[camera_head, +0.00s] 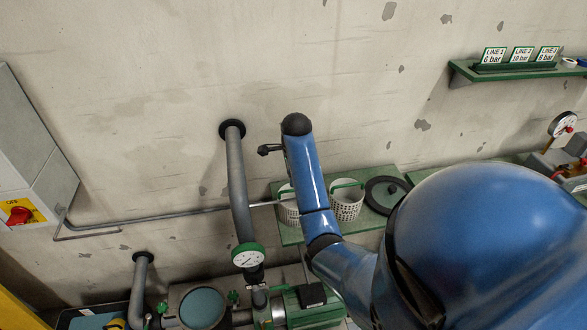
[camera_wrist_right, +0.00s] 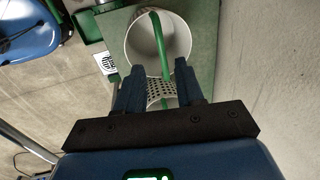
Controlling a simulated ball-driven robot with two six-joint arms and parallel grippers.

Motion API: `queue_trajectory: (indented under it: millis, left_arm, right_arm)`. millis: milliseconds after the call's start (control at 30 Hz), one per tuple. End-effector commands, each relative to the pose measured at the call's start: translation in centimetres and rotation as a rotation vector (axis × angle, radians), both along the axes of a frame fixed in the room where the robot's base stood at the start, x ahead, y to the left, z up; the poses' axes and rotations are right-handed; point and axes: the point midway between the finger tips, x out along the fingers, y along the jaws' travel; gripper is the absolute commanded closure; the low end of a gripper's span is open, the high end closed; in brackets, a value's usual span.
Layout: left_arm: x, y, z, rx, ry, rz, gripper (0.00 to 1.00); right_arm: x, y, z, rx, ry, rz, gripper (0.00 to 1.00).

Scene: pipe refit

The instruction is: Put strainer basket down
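Two white perforated strainer baskets with green handles stand on the green shelf (camera_head: 292,238) in the head view. The left basket (camera_head: 289,214) is partly hidden by my right arm; the right basket (camera_head: 347,207) is in plain view. In the right wrist view, one white basket (camera_wrist_right: 181,38) stands on a green surface, its green handle (camera_wrist_right: 165,60) running between the fingers of my right gripper (camera_wrist_right: 160,82). The fingers are apart, with a visible gap beside the handle. My right gripper is hidden in the head view. My left gripper is not in view.
A grey pipe (camera_head: 237,180) with a green-rimmed gauge (camera_head: 248,255) stands at the left. A pump (camera_head: 205,305) is below. A sign shelf (camera_head: 510,72) is on the wall at upper right.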

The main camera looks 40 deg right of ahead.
Motion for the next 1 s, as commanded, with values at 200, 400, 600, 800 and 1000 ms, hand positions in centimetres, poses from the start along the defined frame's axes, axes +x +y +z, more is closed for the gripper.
queue_trajectory:
  millis: [200, 400, 600, 800, 1000]
  left_arm:
    - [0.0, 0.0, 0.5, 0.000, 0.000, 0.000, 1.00]
    - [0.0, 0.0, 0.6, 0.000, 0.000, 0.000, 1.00]
    - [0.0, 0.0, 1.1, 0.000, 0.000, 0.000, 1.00]
    - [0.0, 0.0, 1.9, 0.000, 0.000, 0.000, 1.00]
    - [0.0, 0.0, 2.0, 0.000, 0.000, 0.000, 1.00]
  right_arm:
    - [0.5, -0.2, -2.9, 0.003, 0.004, -0.001, 0.63]
    - [0.7, -0.4, -4.4, 0.001, 0.002, 0.000, 0.63]
    - [1.0, -0.5, -5.5, 0.002, 0.003, 0.000, 0.63]
    - [1.5, -0.7, -7.8, 0.002, 0.003, 0.000, 0.63]
    - [1.8, -0.9, -9.4, 0.001, 0.002, 0.000, 0.63]
